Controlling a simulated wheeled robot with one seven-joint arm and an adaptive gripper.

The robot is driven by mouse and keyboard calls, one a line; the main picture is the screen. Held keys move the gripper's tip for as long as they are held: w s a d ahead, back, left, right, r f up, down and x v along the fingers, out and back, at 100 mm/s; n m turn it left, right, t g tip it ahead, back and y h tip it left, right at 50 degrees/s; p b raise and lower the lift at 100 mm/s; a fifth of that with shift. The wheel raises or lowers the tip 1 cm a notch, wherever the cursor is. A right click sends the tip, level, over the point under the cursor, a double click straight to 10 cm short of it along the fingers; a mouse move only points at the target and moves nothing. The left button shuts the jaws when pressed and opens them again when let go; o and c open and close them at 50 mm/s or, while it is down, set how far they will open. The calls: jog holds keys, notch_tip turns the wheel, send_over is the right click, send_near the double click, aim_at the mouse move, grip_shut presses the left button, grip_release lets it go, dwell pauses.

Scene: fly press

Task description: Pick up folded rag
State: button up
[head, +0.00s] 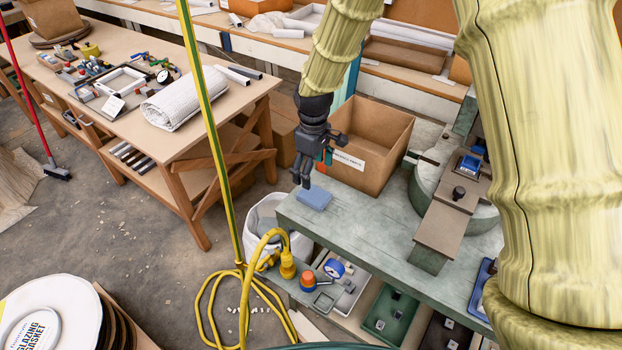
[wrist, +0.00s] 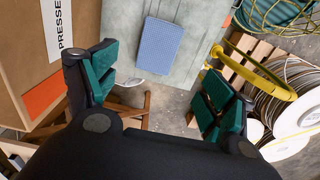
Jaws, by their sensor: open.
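The folded rag (head: 314,198) is a small flat blue rectangle lying on the corner of the grey-green press table (head: 350,222). In the wrist view the blue rag (wrist: 160,46) shows ahead of the fingers, on the table top near its edge. My gripper (head: 303,178) is above and just left of the rag in the head view. In the wrist view my gripper (wrist: 160,92) has its two green-padded fingers wide apart with nothing between them. The rag is apart from the fingertips, as far as the wrist view shows.
A cardboard box (head: 370,148) stands on the table close behind the rag; its labelled side (wrist: 35,50) is near the left finger. The press (head: 450,205) is to the right. A yellow cable (head: 250,285) hangs below left. A wooden workbench (head: 150,130) stands at left.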

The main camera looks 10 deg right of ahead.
aim_at(314, 194)
jog(key=shift+w+f, duration=0.35)
jog(key=shift+w, duration=0.05)
jog(key=shift+s+d+f+p, duration=0.2)
jog(key=shift+s+f+p, duration=0.35)
jog(key=shift+s+f, duration=0.4)
jog(key=shift+f, duration=0.35)
jog(key=shift+w+f, duration=0.7)
jog(key=shift+f, duration=0.2)
jog(key=shift+s+f+p, duration=0.35)
jog(key=shift+f+p, duration=0.15)
jog(key=shift+p, duration=0.15)
jog(key=f, duration=0.1)
jog(key=f+p, duration=0.1)
jog(key=f, duration=0.1)
jog(key=shift+w, duration=0.3)
jog(key=shift+s+f, duration=0.15)
jog(key=shift+f, duration=0.15)
